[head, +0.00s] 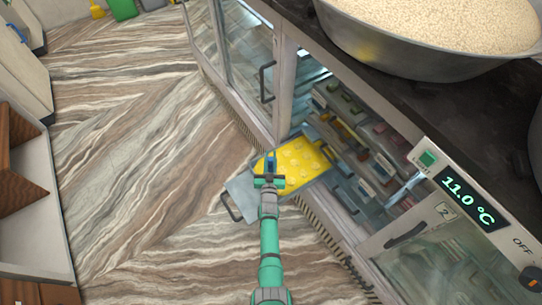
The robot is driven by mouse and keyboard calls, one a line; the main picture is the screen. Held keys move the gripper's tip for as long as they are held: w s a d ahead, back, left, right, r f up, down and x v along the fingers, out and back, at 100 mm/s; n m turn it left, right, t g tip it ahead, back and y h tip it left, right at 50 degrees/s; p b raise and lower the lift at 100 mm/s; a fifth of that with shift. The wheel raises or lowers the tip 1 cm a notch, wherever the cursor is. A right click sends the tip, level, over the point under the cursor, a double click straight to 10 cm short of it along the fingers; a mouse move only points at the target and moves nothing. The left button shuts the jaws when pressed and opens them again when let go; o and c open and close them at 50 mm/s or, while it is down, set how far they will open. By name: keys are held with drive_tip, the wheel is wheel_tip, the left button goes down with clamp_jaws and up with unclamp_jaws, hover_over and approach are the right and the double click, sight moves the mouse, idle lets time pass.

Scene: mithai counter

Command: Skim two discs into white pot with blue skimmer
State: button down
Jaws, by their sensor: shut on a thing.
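My gripper (269,181) is low in the middle of the head view, over the near edge of a yellow slab or tray (302,160) with round bumps on it. It is shut on a small blue thing (270,161), which stands up just beyond the jaws. I cannot tell whether this is the blue skimmer, as most of it is hidden or too small. I cannot make out a white pot or separate discs.
A grey panel with a dark handle (231,207) juts out of the counter beneath the yellow slab. The open cabinet holds several coloured blocks (352,135). A large metal basin (405,60) of pale grains stands on the countertop. A temperature panel (468,200) is at right. The left floor (120,150) is clear.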

wheel_tip(320, 180, up, 6)
drive_tip(key=shift+w, duration=0.25)
drive_tip(key=shift+a+r, duration=0.1)
drive_tip(key=shift+r, duration=0.05)
idle(2.3)
wheel_tip(320, 180, up, 4)
drive_tip(key=shift+f, duration=0.1)
idle(0.4)
idle(0.4)
